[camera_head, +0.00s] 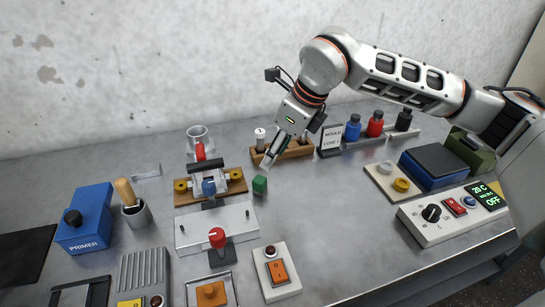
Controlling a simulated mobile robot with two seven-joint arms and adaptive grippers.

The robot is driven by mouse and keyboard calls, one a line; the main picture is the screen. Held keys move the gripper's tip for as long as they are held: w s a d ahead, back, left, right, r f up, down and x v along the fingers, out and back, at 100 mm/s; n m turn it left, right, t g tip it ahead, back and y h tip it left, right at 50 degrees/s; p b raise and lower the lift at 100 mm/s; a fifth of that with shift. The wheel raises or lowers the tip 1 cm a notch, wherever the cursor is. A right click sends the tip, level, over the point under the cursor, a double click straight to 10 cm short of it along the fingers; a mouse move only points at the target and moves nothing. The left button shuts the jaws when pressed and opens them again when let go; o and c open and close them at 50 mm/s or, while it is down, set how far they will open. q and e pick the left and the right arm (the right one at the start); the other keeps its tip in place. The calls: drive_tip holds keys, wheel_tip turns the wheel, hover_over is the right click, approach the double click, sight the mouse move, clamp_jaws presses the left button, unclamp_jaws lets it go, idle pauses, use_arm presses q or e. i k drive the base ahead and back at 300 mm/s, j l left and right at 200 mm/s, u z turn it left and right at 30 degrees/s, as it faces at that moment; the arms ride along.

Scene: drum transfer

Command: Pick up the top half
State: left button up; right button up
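No part is clearly marked as the top half. A grey metal plate (190,236) with upright pins lies left of centre. My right gripper (269,160) reaches down from the right, above and in front of a wooden rack (298,149). Its fingers look close together, but they are too small to tell whether they are shut or hold anything. My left gripper is not in view.
A sign (331,139) and several bottles (375,124) stand behind. A control box (432,228) is at right. A blue primer box (84,222) and a brush cup (137,214) are at left.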

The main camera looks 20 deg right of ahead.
sight(199, 171)
drive_tip(key=k, duration=1)
